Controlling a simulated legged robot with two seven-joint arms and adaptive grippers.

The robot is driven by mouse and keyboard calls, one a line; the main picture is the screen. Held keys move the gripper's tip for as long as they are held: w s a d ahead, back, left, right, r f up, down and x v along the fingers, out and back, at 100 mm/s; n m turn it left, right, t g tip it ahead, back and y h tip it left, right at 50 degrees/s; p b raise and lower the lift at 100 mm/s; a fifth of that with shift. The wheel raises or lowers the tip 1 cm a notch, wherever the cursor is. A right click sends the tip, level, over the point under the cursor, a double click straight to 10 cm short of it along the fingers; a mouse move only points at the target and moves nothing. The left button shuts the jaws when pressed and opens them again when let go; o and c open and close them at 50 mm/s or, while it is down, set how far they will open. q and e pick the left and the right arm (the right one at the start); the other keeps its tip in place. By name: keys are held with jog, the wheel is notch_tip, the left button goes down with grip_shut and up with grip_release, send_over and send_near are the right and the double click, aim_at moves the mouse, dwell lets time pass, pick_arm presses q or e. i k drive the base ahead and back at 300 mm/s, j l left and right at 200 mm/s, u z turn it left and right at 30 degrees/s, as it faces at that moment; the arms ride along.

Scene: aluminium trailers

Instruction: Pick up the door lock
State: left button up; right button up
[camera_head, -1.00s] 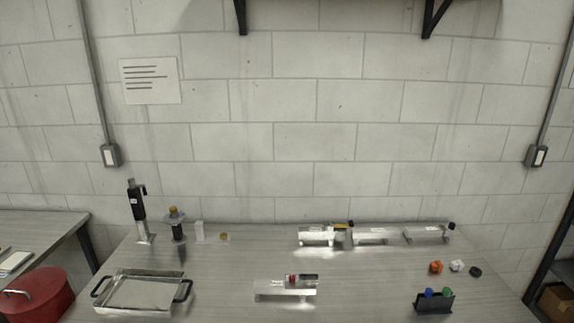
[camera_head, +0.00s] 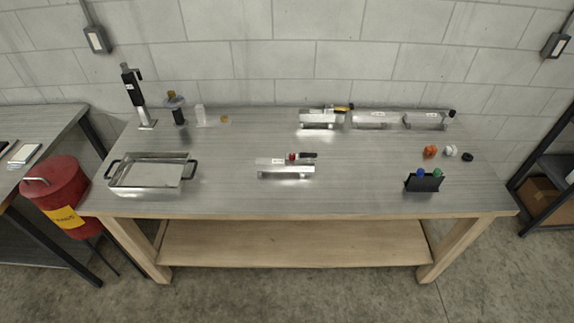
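I cannot tell for sure which item is the door lock. A small part with a red and black end (camera_head: 302,156) lies at a low metal holder (camera_head: 286,173) near the middle of the workbench (camera_head: 240,203). At the back right, a metal holder (camera_head: 318,120) carries a tool with a yellow and black handle (camera_head: 338,108). Two more metal trays (camera_head: 370,120) (camera_head: 426,121) stand to its right; a small black piece shows at the right end of the last one. Neither of my grippers is in view.
A metal tray with black handles (camera_head: 150,188) stands at the bench's left. A black upright tool (camera_head: 135,95) stands behind it. Orange (camera_head: 430,151), white and black small parts and a black holder (camera_head: 424,183) are at right. A red bin (camera_head: 56,190) stands left of the bench.

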aim_at(300, 165)
jog(key=i+j, duration=0.15)
jog(key=j, duration=0.2)
jog(key=i+j, duration=0.15)
jog(key=j, duration=0.15)
jog(key=i+j+z, duration=0.1)
jog(key=j+z, duration=0.25)
jog(key=i+j+z, duration=0.1)
jog(key=j+z, duration=0.15)
jog(key=z, duration=0.15)
jog(key=j+z, duration=0.35)
jog(key=i, duration=0.05)
